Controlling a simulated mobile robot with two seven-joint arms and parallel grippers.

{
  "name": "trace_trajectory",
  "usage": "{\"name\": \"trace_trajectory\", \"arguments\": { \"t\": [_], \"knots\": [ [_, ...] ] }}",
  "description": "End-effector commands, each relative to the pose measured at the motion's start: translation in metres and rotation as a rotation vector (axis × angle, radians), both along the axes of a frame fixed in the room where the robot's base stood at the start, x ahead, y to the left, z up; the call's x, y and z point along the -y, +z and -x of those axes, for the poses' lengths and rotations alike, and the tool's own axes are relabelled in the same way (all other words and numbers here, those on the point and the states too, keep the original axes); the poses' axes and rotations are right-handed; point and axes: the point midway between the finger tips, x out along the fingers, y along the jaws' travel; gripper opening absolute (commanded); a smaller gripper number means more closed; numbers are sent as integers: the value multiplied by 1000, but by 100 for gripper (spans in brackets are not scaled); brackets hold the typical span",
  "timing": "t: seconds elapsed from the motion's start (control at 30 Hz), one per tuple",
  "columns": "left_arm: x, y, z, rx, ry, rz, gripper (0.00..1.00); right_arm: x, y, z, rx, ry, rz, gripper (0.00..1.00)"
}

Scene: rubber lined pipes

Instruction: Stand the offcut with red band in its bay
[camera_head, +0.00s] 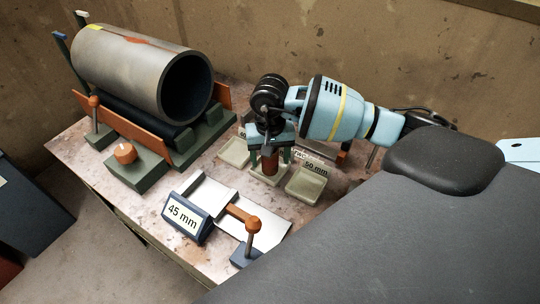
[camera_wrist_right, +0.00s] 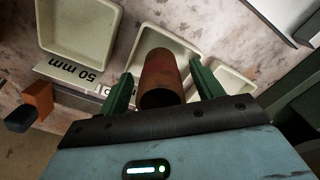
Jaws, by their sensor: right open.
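The offcut (camera_head: 270,164) is a short rust-brown pipe piece standing about upright under my right gripper (camera_head: 270,160). In the right wrist view the offcut (camera_wrist_right: 160,80) shows a faint reddish area on its side, and its far end is at the middle cream tray-like bay (camera_wrist_right: 148,37). My right gripper (camera_wrist_right: 163,72) has its green fingers on either side of the offcut, open, with gaps visible. The middle bay's label is mostly hidden. My left gripper is not in view.
Another bay (camera_head: 306,185) labelled 50 mm stands to the right, and one (camera_head: 234,152) to the left; both look empty. A large lined pipe (camera_head: 150,70) lies in a cradle at the back left. A 45 mm sign (camera_head: 184,217) and metal chute (camera_head: 215,195) are in front.

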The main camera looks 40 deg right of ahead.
Motion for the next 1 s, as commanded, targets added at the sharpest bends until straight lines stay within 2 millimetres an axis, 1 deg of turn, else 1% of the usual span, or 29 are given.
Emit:
{"name": "trace_trajectory", "arguments": {
  "t": [0.3,0.4,0.5,0.67,1.0],
  "knots": [
    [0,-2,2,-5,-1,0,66,0,48,-1,6,1,0,66],
    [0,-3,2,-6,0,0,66,0,62,-1,6,0,0,66],
    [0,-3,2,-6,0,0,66,0,72,-1,6,0,0,66],
    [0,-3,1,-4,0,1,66,0,78,-1,4,0,0,66],
    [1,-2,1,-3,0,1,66,0,78,-1,4,0,0,66]
  ]
}}
